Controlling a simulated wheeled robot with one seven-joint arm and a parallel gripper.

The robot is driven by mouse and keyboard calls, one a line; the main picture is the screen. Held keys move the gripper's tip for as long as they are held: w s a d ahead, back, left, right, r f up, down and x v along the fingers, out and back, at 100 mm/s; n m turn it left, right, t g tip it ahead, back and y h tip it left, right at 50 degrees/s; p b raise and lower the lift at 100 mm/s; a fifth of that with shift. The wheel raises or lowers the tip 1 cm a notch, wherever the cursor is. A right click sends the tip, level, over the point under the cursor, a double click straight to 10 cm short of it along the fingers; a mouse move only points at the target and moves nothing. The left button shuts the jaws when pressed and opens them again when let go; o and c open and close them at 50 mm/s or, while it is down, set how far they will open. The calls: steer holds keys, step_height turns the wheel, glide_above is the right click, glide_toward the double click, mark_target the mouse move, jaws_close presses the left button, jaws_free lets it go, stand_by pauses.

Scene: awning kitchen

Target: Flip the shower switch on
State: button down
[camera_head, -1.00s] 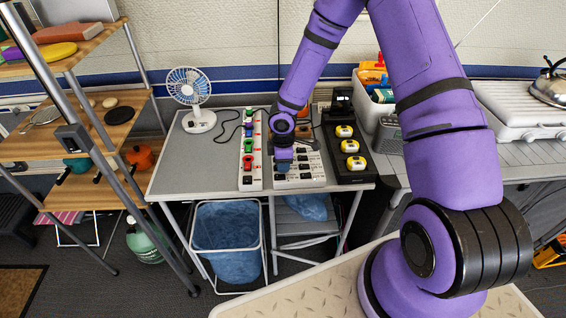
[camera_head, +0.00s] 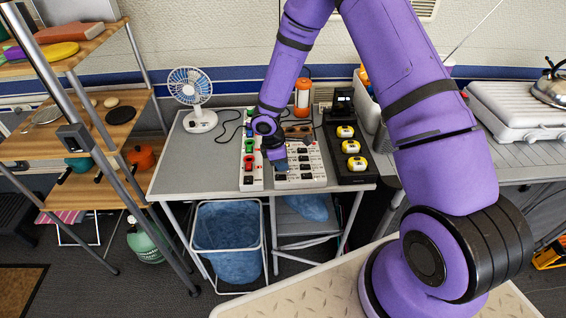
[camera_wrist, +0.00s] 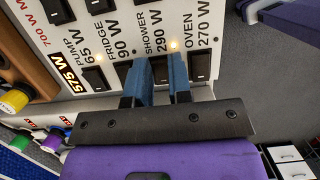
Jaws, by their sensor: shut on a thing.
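A white switch panel (camera_head: 314,180) lies on the grey table with rows of black rocker switches. In the wrist view the panel (camera_wrist: 225,22) shows the labels PUMP, FRIDGE, SHOWER and OVEN. The black shower switch (camera_wrist: 160,69) is below the text SHOWER 290 W. My gripper (camera_wrist: 162,72) has its two blue fingers on either side of that switch, shut on it with a narrow gap. The fingers partly hide the switch, so its tilt cannot be told. A small light (camera_wrist: 175,43) glows between the SHOWER and OVEN labels. My gripper (camera_head: 281,168) is over the panel's left edge in the head view.
The oven switch (camera_wrist: 201,65) is close to the right finger. A strip with coloured switches (camera_head: 246,180) lies left of the panel. A black tray with yellow items (camera_head: 351,176) is to its right. A fan (camera_head: 190,98) stands at the back left.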

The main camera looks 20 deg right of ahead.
mark_target(274, 169)
stand_by(0.3)
steer(key=c, duration=1.3)
jaws_free()
steer(key=v, duration=1.1)
steer(key=shift+f, duration=0.1)
